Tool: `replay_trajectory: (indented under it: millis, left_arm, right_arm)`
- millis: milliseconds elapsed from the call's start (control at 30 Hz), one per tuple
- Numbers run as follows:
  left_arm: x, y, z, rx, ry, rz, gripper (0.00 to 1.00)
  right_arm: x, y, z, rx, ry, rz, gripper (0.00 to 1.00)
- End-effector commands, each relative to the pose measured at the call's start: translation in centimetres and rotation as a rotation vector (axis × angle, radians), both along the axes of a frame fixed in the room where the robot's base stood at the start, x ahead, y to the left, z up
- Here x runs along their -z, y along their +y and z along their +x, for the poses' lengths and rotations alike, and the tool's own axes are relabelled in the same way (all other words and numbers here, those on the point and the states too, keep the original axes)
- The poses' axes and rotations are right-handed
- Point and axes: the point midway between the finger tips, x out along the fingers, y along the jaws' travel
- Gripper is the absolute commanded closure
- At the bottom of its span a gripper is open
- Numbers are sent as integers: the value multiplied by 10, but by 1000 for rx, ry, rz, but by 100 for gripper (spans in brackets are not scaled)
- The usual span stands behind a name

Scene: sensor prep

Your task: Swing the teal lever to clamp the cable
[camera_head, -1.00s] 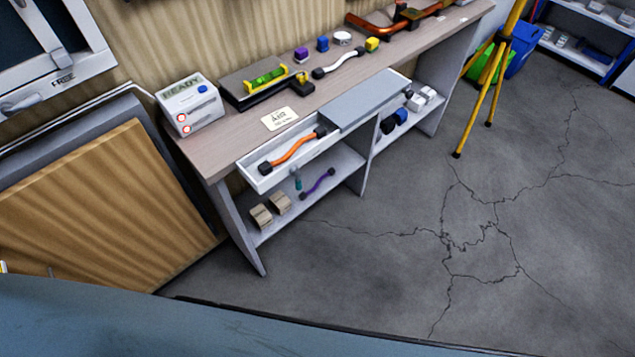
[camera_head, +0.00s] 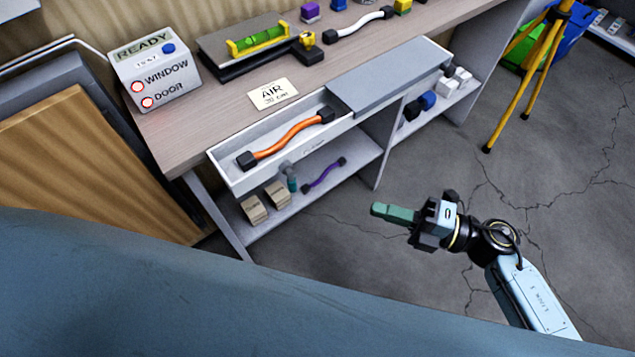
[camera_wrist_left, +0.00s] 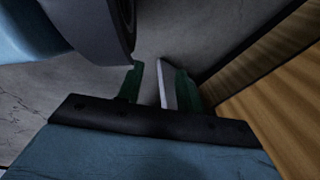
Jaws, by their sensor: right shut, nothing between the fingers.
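An orange cable (camera_head: 288,140) with black ends lies in the open white drawer (camera_head: 222,178) under the bench top. A small teal and grey piece (camera_head: 290,178) stands below the drawer's front edge; I cannot tell if it is the lever. A purple cable (camera_head: 324,174) lies on the lower shelf. A white cable (camera_head: 358,27) lies on the bench top. My right gripper (camera_head: 376,210), with green fingers, is shut and empty above the floor, right of the shelf. My left gripper (camera_wrist_left: 156,82) shows only in the left wrist view, its green fingers apart.
The bench (camera_head: 185,135) carries a READY box (camera_head: 155,72), an AIR card (camera_head: 272,94) and a green level (camera_head: 258,42). A grey cover (camera_head: 390,73) adjoins the drawer. Boxes (camera_head: 266,200) sit on the shelf. A yellow tripod (camera_head: 530,85) stands right.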

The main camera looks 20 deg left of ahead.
Motion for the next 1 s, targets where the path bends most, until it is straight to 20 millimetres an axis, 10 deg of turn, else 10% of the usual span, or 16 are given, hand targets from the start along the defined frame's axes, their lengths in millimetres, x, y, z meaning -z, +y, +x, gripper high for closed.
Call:
replay_trajectory:
  millis: [467, 1000]
  left_arm:
    - [-1, 0, 1, 0, -1, 1, 64]
    - [-6, -3, 18, -8, -11, 0, 64]
  right_arm:
    - [-1, 9, 0, -8, -7, -2, 100]
    - [-1, 113, 8, -6, -6, 2, 100]
